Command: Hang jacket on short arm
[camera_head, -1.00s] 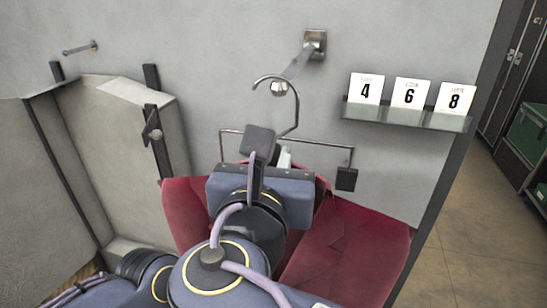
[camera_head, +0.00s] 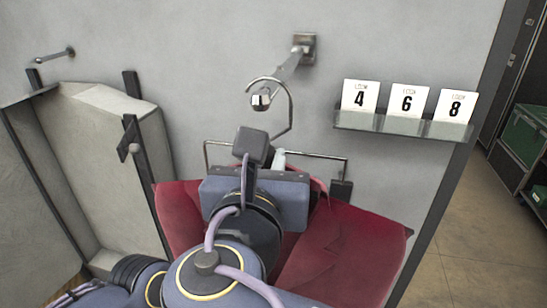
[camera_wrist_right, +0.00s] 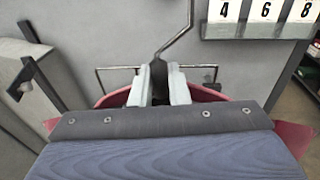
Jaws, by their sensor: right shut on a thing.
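The dark red jacket (camera_head: 345,250) hangs on a metal hanger below my right gripper (camera_head: 279,160). That gripper is shut on the hanger's neck; its pale fingers also show in the right wrist view (camera_wrist_right: 158,86). The hanger hook (camera_head: 289,100) stands upright above it, open to the left. A metal wall arm (camera_head: 288,66) with a shiny ball end (camera_head: 261,100) points towards me. The ball overlaps the hook's opening in the head view; I cannot tell whether they touch. Another slim arm (camera_head: 52,56) is on the wall at far left. My left gripper is out of view.
A small shelf (camera_head: 400,124) with cards 4, 6 and 8 is on the wall at right. A pale angular panel unit with dark posts (camera_head: 105,160) stands at left. A floor passage with green cases (camera_head: 528,133) lies at far right.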

